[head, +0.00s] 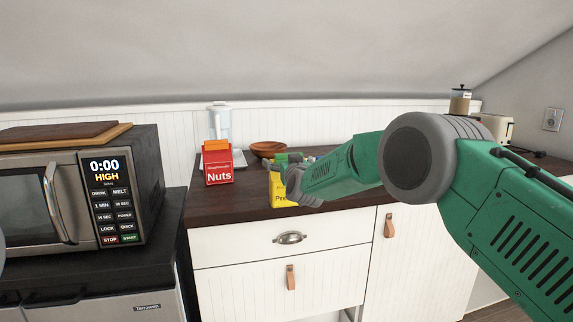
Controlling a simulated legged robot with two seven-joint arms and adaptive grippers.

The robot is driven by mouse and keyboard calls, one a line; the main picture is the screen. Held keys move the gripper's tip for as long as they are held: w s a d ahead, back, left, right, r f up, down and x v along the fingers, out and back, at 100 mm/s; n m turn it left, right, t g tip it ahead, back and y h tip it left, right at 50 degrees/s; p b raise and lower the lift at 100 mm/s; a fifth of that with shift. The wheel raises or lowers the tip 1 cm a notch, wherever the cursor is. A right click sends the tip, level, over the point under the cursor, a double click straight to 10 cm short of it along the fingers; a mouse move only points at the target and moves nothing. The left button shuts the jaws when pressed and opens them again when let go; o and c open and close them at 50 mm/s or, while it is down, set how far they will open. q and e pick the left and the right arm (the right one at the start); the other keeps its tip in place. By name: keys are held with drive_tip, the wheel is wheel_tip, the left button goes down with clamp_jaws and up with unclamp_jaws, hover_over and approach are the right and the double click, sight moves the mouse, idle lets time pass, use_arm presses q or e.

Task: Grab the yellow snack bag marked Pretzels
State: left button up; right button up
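The yellow snack bag (279,196) stands near the front edge of the dark wooden countertop. Only its lower part shows, with the letters "Pre". My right arm comes in from the right, and its gripper (273,172) is at the upper part of the bag, covering it. The forearm and wrist hide most of the fingers, so I cannot tell whether they are open or closed on the bag. My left gripper is not in view.
A red Nuts bag (218,167) stands left of the yellow bag. Behind are a brown bowl (268,149) and a clear pitcher (219,122). A microwave (75,195) stands at left; a toaster (497,128) and coffee press (460,101) are at the far right.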

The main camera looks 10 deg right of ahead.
drive_tip(key=shift+s, duration=0.15)
drive_tip(key=s, duration=1.1)
drive_tip(key=shift+s+a, duration=0.3)
drive_tip(key=shift+a, duration=0.05)
